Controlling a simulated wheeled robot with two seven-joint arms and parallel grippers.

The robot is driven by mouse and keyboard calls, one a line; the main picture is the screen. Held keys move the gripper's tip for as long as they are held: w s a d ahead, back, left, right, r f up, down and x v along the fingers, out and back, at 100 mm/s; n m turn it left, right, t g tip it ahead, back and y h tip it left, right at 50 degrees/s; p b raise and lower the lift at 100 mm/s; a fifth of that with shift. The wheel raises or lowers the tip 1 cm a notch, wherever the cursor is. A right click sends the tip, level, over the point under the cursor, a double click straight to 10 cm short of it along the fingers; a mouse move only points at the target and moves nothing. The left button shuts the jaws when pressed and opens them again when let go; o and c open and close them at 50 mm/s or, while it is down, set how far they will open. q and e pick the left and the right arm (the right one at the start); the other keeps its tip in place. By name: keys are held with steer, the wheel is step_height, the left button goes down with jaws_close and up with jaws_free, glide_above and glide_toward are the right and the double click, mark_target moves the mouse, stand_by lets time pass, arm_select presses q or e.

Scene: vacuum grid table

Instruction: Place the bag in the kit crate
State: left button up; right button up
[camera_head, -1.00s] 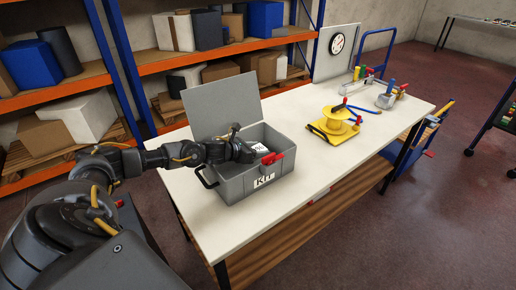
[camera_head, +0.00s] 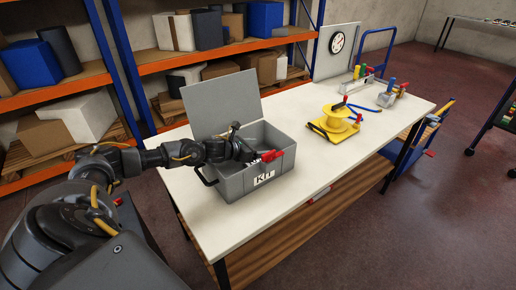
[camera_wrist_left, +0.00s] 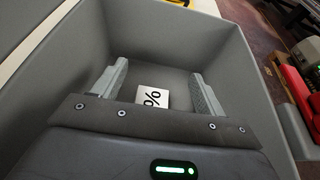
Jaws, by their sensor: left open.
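The grey kit crate (camera_head: 231,184) stands on the near part of the table with its lid up and a label on its front. My left gripper (camera_wrist_left: 160,72) is open, its two pale fingers spread apart down inside the crate. A small white piece with a black percent-like mark, apparently the bag (camera_wrist_left: 153,98), shows between the fingers, low in the crate. My gripper's body hides its near part. I cannot tell whether it touches a finger. In the head view my left gripper (camera_head: 246,152) reaches over the crate's left side, and the bag is not clearly visible there. My right gripper is not in view.
A yellow spool (camera_head: 335,118) sits mid-table, with small coloured tools in grey holders (camera_head: 388,98) farther back. Shelves stand behind.

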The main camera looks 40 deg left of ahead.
arm_select(q)
steer(key=shift+s+d+f, duration=0.25)
steer(key=shift+d+f, duration=0.05)
steer(key=shift+f, duration=0.35)
steer(key=shift+r, duration=0.2)
steer(key=shift+r+p, duration=0.45)
steer(key=shift+p, duration=0.3)
steer(key=b+v, duration=0.2)
steer(key=v, duration=0.5)
steer(key=shift+a+r, duration=0.25)
steer(key=shift+a, duration=0.1)
steer(key=shift+r, duration=0.1)
